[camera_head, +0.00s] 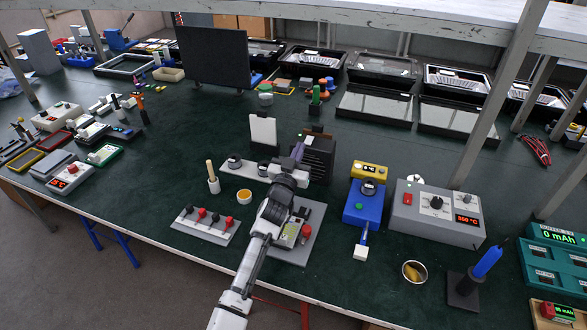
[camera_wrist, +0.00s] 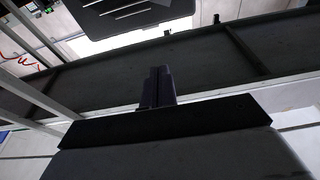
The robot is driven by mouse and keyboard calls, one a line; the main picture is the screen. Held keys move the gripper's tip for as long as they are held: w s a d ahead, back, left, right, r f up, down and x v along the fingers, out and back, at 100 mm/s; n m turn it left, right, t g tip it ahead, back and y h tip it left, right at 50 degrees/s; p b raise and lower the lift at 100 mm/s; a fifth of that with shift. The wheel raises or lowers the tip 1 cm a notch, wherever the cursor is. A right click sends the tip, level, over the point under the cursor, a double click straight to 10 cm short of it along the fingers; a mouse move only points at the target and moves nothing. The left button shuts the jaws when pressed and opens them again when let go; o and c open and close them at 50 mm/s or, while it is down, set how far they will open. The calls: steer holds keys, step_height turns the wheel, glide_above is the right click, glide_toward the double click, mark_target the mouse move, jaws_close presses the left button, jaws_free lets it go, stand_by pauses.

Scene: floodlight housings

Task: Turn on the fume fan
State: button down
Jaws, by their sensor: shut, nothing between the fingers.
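A dark box with ridged sides (camera_head: 319,158), which looks like the fume fan, stands on the green bench near the middle of the head view. A small brownish part (camera_head: 317,128) shows at its top; I cannot tell whether it is a switch. My gripper (camera_head: 298,151) is shut and empty, with its fingers at the left side of the box in the picture. I cannot tell whether they touch it. In the wrist view, the closed dark fingers (camera_wrist: 160,84) point away from the camera. The fan is not clearly recognizable there, and its on or off state is unclear.
A white strip with dials (camera_head: 250,171) and a small white stand (camera_head: 263,130) are left of my gripper. A blue device (camera_head: 364,203) and a grey power unit (camera_head: 430,219) stand right. A slanted metal post (camera_head: 497,95) rises behind. Open bench lies farther left.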

steer(key=shift+f+b+v, duration=0.25)
steer(key=shift+b+v, duration=0.15)
steer(key=shift+v, duration=0.7)
steer(key=shift+f+b+v, duration=0.2)
steer(key=shift+b+v, duration=0.15)
steer(key=shift+v, duration=0.75)
steer(key=shift+w, duration=0.15)
